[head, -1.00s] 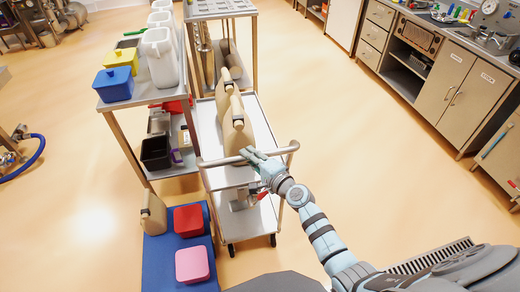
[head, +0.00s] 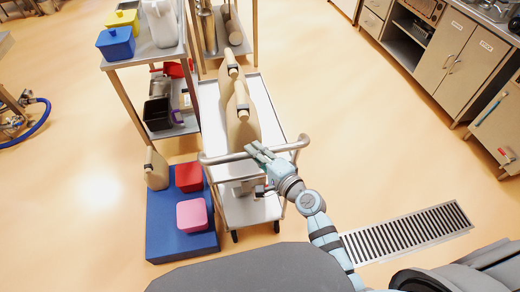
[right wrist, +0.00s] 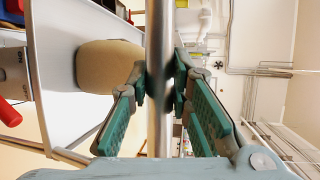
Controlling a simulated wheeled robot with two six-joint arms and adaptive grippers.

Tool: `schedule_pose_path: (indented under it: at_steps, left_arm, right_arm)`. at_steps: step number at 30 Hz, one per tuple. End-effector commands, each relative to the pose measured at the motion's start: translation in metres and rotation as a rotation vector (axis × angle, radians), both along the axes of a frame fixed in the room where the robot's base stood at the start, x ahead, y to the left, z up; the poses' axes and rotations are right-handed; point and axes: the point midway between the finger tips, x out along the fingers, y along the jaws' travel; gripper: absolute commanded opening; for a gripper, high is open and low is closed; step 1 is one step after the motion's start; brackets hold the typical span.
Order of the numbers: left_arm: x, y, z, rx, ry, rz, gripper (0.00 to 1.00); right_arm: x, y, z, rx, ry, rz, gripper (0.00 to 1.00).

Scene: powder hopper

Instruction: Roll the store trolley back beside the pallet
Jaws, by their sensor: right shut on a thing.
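The silver two-deck store trolley (head: 268,112) stands right of the blue pallet (head: 180,245), with a narrow strip of floor between them at the front. Tan jerrycans (head: 243,130) stand on its upper deck; one also shows in the right wrist view (right wrist: 105,65). My right gripper (head: 258,151) is shut on the trolley's push handle (head: 226,157). In the right wrist view the handle bar (right wrist: 159,35) runs between the fingers (right wrist: 160,88). A tan jerrycan (head: 156,170), a red box (head: 189,177) and a pink box (head: 192,216) are on the pallet. My left gripper is out of view.
A steel table (head: 150,57) with lidded boxes and black bins stands left of the trolley. Another rack (head: 254,30) stands at its far end. Cabinets (head: 452,60) line the right. Open floor lies right of the trolley, with a drain grate (head: 408,233).

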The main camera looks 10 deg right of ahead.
Motion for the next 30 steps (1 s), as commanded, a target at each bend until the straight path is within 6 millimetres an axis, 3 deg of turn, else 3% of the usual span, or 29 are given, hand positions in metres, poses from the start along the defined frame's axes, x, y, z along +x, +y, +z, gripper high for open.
schedule_pose_path:
  at_steps: [12,13,17,26,30]
  left_arm:
    - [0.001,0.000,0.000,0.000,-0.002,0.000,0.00]
    - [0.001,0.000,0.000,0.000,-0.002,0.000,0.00]
    - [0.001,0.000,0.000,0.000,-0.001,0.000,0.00]
    - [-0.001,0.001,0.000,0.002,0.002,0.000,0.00]
    - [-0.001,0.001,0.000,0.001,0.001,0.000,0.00]
  right_arm:
    - [-0.004,0.002,-0.005,-0.003,0.010,0.006,0.00]
    - [-0.004,0.002,-0.005,-0.003,0.010,0.006,0.22]
    - [-0.004,0.002,-0.004,-0.002,0.008,0.007,0.40]
    - [-0.004,0.002,-0.002,0.000,0.004,0.006,0.40]
    - [-0.021,-0.005,0.002,-0.002,0.004,0.006,0.40]
